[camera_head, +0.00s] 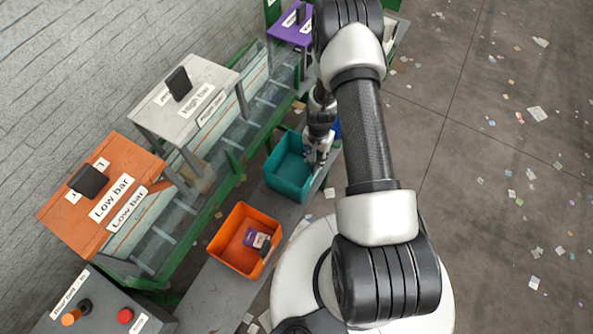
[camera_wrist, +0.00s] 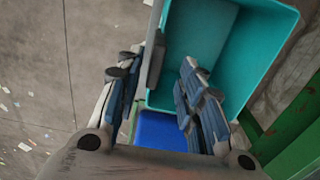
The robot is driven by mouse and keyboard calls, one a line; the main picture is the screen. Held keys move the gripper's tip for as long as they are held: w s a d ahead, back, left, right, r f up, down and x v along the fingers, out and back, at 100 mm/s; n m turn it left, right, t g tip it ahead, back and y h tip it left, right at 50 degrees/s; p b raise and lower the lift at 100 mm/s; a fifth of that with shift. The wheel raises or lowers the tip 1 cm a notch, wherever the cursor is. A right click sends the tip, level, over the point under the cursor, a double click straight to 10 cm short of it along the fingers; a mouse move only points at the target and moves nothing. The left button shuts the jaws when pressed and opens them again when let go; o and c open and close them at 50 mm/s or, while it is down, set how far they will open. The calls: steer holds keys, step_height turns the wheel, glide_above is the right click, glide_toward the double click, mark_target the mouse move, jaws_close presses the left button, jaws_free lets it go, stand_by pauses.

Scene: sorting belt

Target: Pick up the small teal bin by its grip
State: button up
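The small teal bin (camera_head: 287,181) stands upright on the grey ledge beside the belt in the head view. It fills the upper right of the wrist view (camera_wrist: 262,52) and its inside looks empty. A grey upright piece, apparently its grip (camera_wrist: 156,58), is at its left wall. My gripper (camera_head: 318,156) is at the bin's right side. In the wrist view my gripper (camera_wrist: 157,80) is open, with one finger outside the wall and the other over the bin's inside. The grey piece lies between the fingers in the picture; I cannot tell whether they touch it.
A blue bin (camera_wrist: 160,132) is close beside the teal one. An orange bin (camera_head: 230,240) with a purple item (camera_head: 252,238) stands nearer. The green-framed belt has grey (camera_head: 213,77) and orange (camera_head: 128,165) covers labelled High bar and Low bar. Open floor (camera_head: 480,180) lies right.

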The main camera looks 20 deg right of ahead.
mark_target(316, 167)
steer(key=shift+f, duration=0.85)
steer(key=f+b, duration=0.1)
steer(key=f, duration=0.1)
steer(key=s+f, duration=0.1)
steer(key=f, duration=0.1)
steer(key=shift+f+b, duration=0.3)
steer(key=shift+b, duration=0.05)
steer(key=shift+f, duration=0.4)
steer(key=shift+c, duration=0.2)
steer(key=shift+r, duration=0.1)
jaws_close()
